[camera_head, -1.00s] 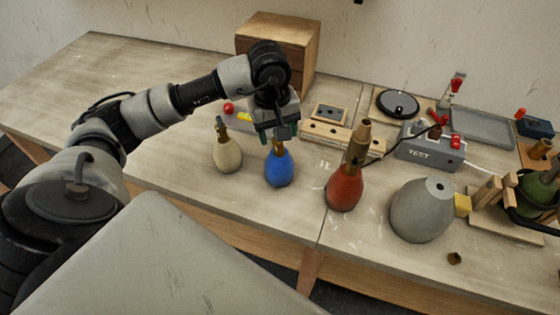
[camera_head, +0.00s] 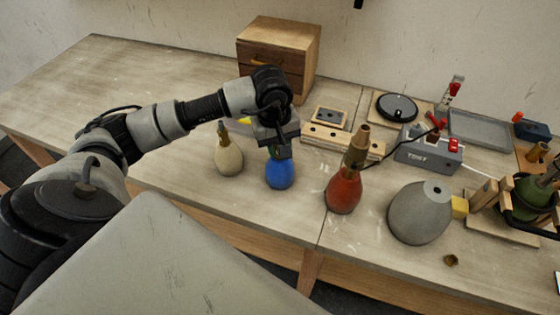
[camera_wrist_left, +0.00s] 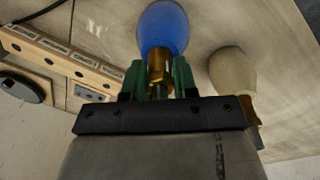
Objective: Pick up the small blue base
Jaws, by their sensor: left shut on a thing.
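The small blue base (camera_head: 280,172) stands upright on the table in the head view, between the cream base and the red base. It also shows in the left wrist view (camera_wrist_left: 163,27), with its brass neck (camera_wrist_left: 160,68) between the green fingers. My left gripper (camera_head: 275,149) has come down over it from above. In the left wrist view my left gripper (camera_wrist_left: 160,80) is shut on the neck of the blue base. The gripper body hides the top of the neck in the head view. My right gripper is not in view.
A cream base (camera_head: 229,158) stands close on the left, a red base (camera_head: 343,190) with a brass top on the right. A large grey base (camera_head: 420,212) stands further right. A wooden block with holes (camera_head: 343,140) and a grey test box (camera_head: 428,150) lie behind.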

